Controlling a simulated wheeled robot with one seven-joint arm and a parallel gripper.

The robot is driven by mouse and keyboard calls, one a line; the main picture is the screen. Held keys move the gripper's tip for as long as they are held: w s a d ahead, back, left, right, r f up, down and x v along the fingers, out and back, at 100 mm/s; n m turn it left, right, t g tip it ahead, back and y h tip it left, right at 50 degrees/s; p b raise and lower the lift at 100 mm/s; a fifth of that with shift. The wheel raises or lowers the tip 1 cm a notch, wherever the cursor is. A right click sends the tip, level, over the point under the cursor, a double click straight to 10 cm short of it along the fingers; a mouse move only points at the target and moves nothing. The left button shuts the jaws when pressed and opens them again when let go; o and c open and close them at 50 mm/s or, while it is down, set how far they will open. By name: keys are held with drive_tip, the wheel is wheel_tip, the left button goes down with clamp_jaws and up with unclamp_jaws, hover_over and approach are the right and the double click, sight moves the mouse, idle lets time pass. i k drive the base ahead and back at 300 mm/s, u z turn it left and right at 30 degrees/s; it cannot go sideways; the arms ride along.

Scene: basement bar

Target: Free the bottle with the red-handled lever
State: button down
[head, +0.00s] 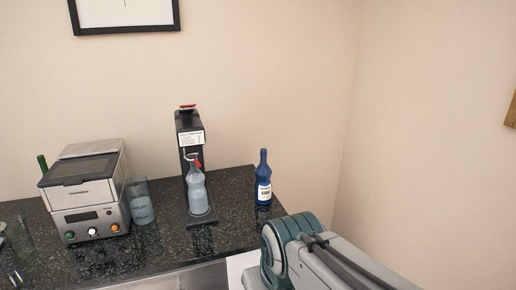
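A clear, pale blue-grey bottle (198,193) stands upright on the base of a black upright machine (190,132) on the dark counter. The machine has a white label and a red piece on its top. A small red handle (198,163) shows at the bottle's neck, beside a light metal part; its exact position and the way it holds the bottle are too small to tell. My arm reaches in from the lower right, in front of the counter. My gripper is not in view.
A blue bottle with a white label (264,180) stands right of the machine. A clear glass (140,202) and a silver appliance (87,190) stand to the left. The speckled counter (236,226) is clear in front of the blue bottle.

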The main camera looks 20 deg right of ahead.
sight(186, 156)
drive_tip(key=z, duration=0.35)
drive_tip(key=i, duration=1.2)
drive_tip(key=u, duration=0.35)
